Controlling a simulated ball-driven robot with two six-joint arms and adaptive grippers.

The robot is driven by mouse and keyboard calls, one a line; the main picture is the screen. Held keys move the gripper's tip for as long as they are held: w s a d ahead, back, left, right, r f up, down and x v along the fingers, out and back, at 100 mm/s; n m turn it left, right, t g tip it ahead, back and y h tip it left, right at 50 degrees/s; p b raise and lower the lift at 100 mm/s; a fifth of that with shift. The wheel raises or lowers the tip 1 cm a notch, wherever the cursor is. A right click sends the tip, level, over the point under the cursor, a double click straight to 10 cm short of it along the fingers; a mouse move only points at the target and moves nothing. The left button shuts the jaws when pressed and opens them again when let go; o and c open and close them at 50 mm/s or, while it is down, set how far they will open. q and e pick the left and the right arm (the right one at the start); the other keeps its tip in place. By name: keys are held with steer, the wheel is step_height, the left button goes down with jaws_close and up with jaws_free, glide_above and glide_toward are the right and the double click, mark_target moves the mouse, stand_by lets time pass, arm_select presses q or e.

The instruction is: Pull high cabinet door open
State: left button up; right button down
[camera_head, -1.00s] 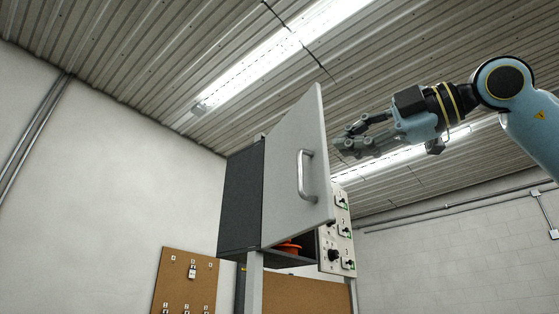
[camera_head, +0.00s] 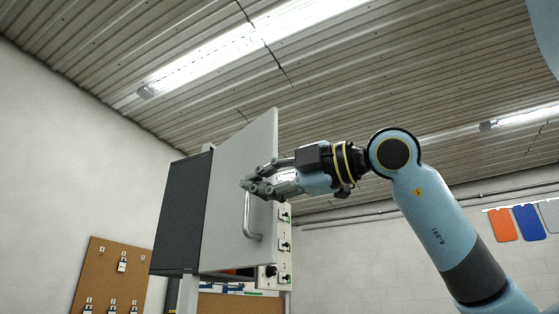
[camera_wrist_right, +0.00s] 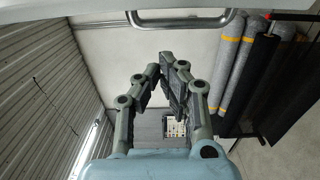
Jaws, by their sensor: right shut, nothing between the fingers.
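The high cabinet (camera_head: 180,215) has a dark grey side and a pale grey door (camera_head: 226,180). The door stands partly open, with a gap below showing part of the inside. A curved metal handle (camera_head: 250,225) is on the door's outer face. My right gripper (camera_head: 246,186) is shut and empty, in front of the door by the handle's upper end, which it partly hides. In the right wrist view the handle (camera_wrist_right: 190,20) lies beyond the closed fingertips (camera_wrist_right: 160,66), with nothing between them. I cannot tell whether the fingers touch the door. My left gripper is not in view.
A panel with switches (camera_head: 284,245) stands right of the door. A cork board (camera_head: 108,270) hangs on the left wall. Rolls of material (camera_wrist_right: 235,70) show in the right wrist view. The space right of the cabinet is largely open.

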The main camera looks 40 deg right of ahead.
mark_target(249, 195)
steer(key=d, duration=0.1)
steer(key=w+d, duration=0.1)
steer(key=d, duration=0.1)
steer(key=shift+w+d+f+b, duration=0.1)
steer(key=shift+w+d+b, duration=0.05)
steer(key=shift+w+b, duration=0.2)
stand_by(0.3)
